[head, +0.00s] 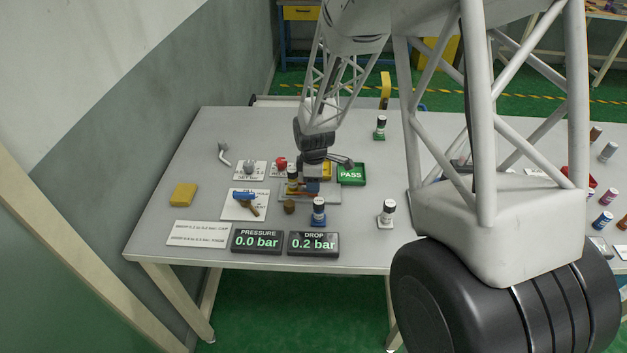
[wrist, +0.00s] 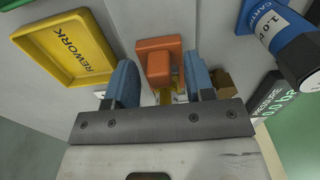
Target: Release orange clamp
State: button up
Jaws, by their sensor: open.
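The orange clamp (wrist: 158,58) shows in the wrist view, straight ahead of my gripper (wrist: 163,88). Its block-like orange part lies between and just beyond the two blue fingers, with a gap visible on each side. A small yellow part shows below the orange block. My gripper is open. In the head view my gripper (head: 308,186) points down over the grey fixture plate on the table, beside a dark column with an olive band (head: 292,180). The clamp is mostly hidden there by my gripper.
A yellow REWORK tray (wrist: 68,48) and a green PASS tray (head: 351,174) lie close by. A blue-based cartridge (head: 318,213) and a white-based one (head: 387,213) stand in front and to the right. PRESSURE (head: 257,241) and DROP (head: 314,244) displays line the front edge.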

jog(key=shift+c, duration=0.2)
grip_shut()
jog(key=shift+d, duration=1.5)
jog(key=shift+o, duration=0.2)
grip_release()
jog(key=shift+r, duration=0.1)
notch_tip(320, 180, up, 8)
jog(key=shift+f, duration=0.2)
